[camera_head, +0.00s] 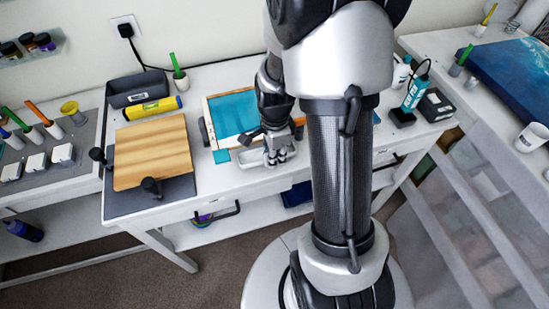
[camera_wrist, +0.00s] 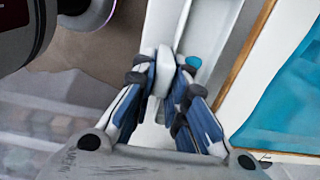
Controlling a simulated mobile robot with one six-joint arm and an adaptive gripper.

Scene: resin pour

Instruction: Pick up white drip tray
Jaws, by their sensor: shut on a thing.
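The white drip tray (camera_head: 250,160) lies at the front of the middle table, just before the framed blue panel. It also shows in the wrist view as a long pale trough (camera_wrist: 208,32) running up the picture. My gripper (camera_head: 276,154) is at the tray, pointing down. In the wrist view my gripper's fingers (camera_wrist: 164,78) are shut on a white raised part of the tray. A small blue round patch shows beside the right fingertip. My arm and gripper hide part of the tray in the head view; I cannot tell whether it is clear of the table.
The blue panel in its wooden frame (camera_head: 233,113) is close behind the tray. A wooden board (camera_head: 152,150) on a dark mat, a yellow roll (camera_head: 152,108) and a grey bin (camera_head: 139,89) stand left. A teal bottle (camera_head: 415,93) and dark box (camera_head: 435,105) stand right.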

